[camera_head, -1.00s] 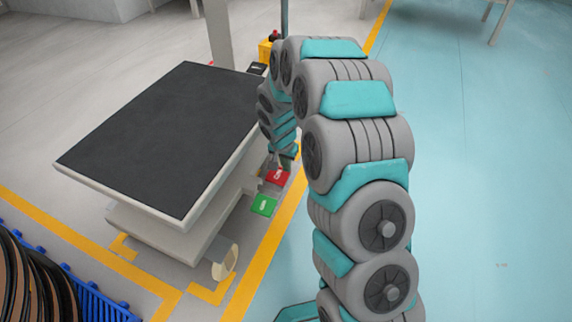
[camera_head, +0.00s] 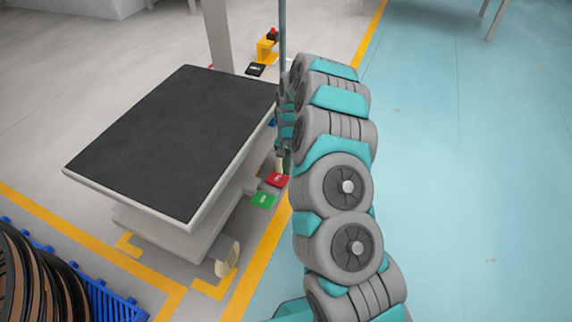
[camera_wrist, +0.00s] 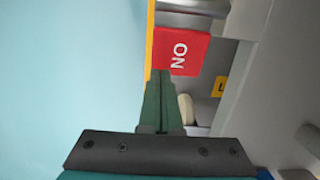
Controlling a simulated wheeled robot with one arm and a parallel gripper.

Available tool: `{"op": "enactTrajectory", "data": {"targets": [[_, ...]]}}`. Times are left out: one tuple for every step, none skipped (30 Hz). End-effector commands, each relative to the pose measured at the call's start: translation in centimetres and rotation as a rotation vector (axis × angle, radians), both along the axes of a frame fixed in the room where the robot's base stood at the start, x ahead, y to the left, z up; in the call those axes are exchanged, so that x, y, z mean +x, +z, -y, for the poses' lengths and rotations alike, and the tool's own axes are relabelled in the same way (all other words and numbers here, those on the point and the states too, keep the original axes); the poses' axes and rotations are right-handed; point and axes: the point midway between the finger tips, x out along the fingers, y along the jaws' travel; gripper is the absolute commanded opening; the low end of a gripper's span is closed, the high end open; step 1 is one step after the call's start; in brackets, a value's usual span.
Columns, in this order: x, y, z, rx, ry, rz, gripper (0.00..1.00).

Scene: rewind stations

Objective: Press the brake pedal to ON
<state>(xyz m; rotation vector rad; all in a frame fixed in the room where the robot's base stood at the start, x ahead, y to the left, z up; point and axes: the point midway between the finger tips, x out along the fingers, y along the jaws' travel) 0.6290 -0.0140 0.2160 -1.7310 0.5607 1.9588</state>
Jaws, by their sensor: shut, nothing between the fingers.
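A red pedal (camera_head: 277,180) sits low at the right side of the table, beside a green pedal (camera_head: 262,200). In the wrist view the red pedal (camera_wrist: 181,50) shows the white letters ON, turned sideways. My gripper (camera_wrist: 160,72) is shut and empty, its fingertips by the lower left edge of the red pedal in the picture. I cannot tell whether they touch it. In the head view my gripper (camera_head: 280,163) is small and partly hidden by my arm, just above the red pedal.
A black-topped table (camera_head: 175,135) stands left of my arm. A yellow stand (camera_head: 266,52) with a red button and a black box (camera_head: 255,70) stand behind it. A blue crate (camera_head: 110,303) with reels is at lower left. The teal floor at right is clear.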

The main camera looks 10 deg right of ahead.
Motion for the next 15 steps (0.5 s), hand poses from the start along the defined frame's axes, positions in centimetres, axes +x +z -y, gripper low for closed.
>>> {"op": "enactTrajectory", "data": {"targets": [[0.1, -0.2, 0.1, 0.01, -0.001, -0.015, 0.0], [0.1, -0.3, 0.1, 0.017, -0.002, -0.025, 0.0], [0.0, -0.5, 0.1, 0.018, -0.001, -0.028, 0.0], [0.0, -0.5, 0.1, 0.016, 0.0, -0.028, 0.0], [0.0, -0.6, 0.1, 0.016, 0.0, -0.028, 0.0], [0.1, -0.7, 0.2, 0.016, 0.001, -0.027, 0.0], [0.1, -0.8, 0.2, 0.016, 0.001, -0.027, 0.0], [0.1, -0.9, 0.2, 0.016, 0.001, -0.027, 0.0], [0.1, -1.0, 0.2, 0.016, 0.001, -0.027, 0.0], [0.2, -1.0, 0.2, 0.016, 0.0, -0.027, 0.0], [0.2, -1.1, 0.2, 0.015, 0.0, -0.026, 0.0], [0.2, -1.2, 0.2, 0.015, 0.0, -0.026, 0.0], [0.2, -1.2, 0.3, 0.015, 0.0, -0.026, 0.0], [0.2, -1.3, 0.3, 0.015, 0.0, -0.026, 0.0], [0.2, -1.3, 0.3, 0.015, 0.0, -0.025, 0.0]]}}
